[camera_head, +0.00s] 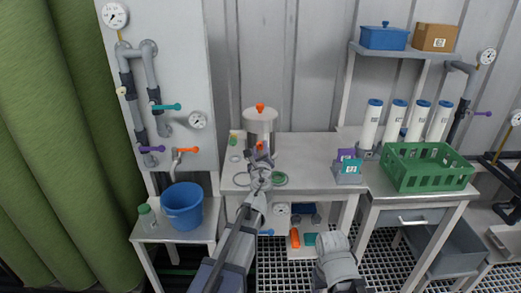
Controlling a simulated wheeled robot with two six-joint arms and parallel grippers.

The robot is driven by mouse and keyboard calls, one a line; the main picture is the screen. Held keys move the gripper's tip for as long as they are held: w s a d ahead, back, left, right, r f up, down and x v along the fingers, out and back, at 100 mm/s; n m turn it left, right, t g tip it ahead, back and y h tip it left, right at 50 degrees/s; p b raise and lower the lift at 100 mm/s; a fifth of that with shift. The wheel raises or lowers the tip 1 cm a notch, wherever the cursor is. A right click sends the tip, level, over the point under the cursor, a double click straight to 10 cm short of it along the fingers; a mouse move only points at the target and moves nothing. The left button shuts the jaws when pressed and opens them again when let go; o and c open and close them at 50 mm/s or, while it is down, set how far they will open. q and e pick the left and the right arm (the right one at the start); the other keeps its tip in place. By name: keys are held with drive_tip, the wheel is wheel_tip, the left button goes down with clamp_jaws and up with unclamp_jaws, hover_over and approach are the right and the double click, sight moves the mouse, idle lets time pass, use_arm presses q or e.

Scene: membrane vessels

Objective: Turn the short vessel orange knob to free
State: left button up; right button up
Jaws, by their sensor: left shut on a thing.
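A short, wide white vessel (261,127) stands upright on the middle bench, with an orange knob (260,107) on its top. A second orange knob (259,146) shows low on its front. My left gripper (260,158) is at this lower knob, shut on it; the gripper hides part of the knob and the vessel's lower front. The knob's exact turn angle is too small to read. My right arm (338,265) shows at the bottom edge, and its gripper is out of view.
A green crate (428,178) and white cylinders with blue caps (370,122) stand to the right. A small grey holder (348,177) is on the bench. A blue bucket (182,206) stands at left below wall pipes with coloured handles. The bench between vessel and holder is mostly clear.

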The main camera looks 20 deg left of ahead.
use_arm(q)
clamp_jaws()
drive_tip(key=n, duration=0.7)
drive_tip(key=shift+n, duration=0.4)
drive_tip(key=n, duration=0.5)
drive_tip(key=shift+n, duration=2.5)
drive_tip(key=o, duration=0.7)
unclamp_jaws()
